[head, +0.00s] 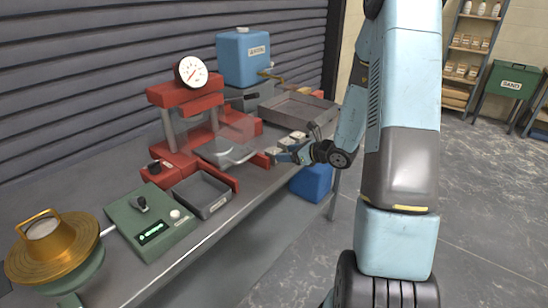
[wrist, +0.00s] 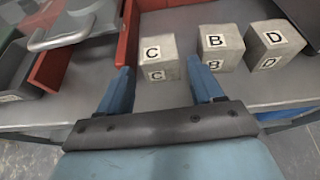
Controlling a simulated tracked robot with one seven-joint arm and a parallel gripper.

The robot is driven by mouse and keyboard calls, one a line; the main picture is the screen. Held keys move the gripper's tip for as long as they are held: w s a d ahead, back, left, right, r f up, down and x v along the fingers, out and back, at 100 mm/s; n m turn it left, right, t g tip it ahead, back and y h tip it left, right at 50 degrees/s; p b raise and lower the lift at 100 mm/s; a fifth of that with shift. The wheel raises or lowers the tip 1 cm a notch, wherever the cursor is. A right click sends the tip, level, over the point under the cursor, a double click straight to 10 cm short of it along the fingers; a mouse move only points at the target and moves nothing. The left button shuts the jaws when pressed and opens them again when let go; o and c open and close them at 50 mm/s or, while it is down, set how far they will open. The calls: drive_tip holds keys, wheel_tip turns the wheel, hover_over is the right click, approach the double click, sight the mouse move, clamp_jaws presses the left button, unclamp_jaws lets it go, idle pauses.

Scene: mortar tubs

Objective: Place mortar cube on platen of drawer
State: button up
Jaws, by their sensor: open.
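Three grey mortar cubes stand in a row on the bench in the wrist view: the C cube (wrist: 158,72), the B cube (wrist: 222,57) and the D cube (wrist: 270,55). My gripper (wrist: 158,85) is open; its two blue fingers point at the C cube, which lies just ahead between them. I cannot tell whether the fingers touch it. In the head view my gripper (head: 281,154) is by the bench's front edge, partly hiding the cubes (head: 298,136). The drawer with its flat metal platen (head: 222,152) sits in the red press (head: 185,115), left of my gripper.
A red rail (wrist: 128,35) stands left of the C cube. A grey tray (head: 202,194), a green control box (head: 150,222) and a brass-topped device (head: 52,250) stand on the near bench. A blue tank (head: 243,60) and a large open tray (head: 297,108) are farther back.

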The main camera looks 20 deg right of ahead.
sight(279, 152)
drive_tip(key=x, duration=0.4)
drive_tip(key=shift+w+a+f, duration=0.1)
drive_tip(key=shift+w+a, duration=0.05)
drive_tip(key=shift+w, duration=0.05)
drive_tip(key=c, duration=1.1)
